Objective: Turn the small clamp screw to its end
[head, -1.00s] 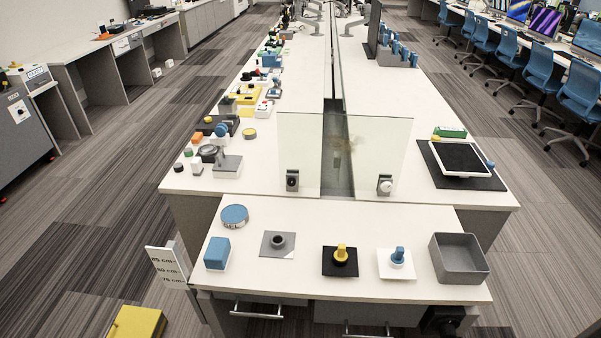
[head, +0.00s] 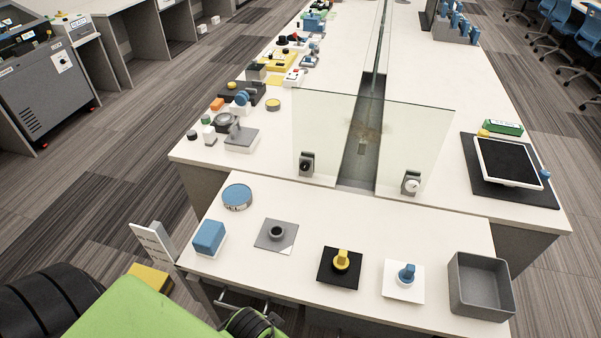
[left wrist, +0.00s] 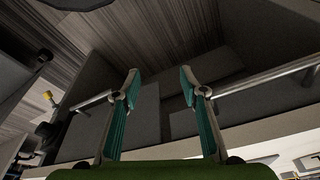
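I cannot tell for sure which part is the small clamp screw. Two clamps grip the lower edges of the glass panes in the head view: the left clamp (head: 306,165) has a dark knob, the right clamp (head: 411,183) a pale round knob. On the front table, a yellow knob (head: 341,260) stands on a black plate and a blue knob (head: 406,273) on a white plate. My left gripper (left wrist: 160,75) is open and empty in the left wrist view, near grey panels with bar handles. Its fingers are outside the head view; my right gripper shows in neither view.
Glass panes (head: 345,130) stand behind. The table between them is bare.

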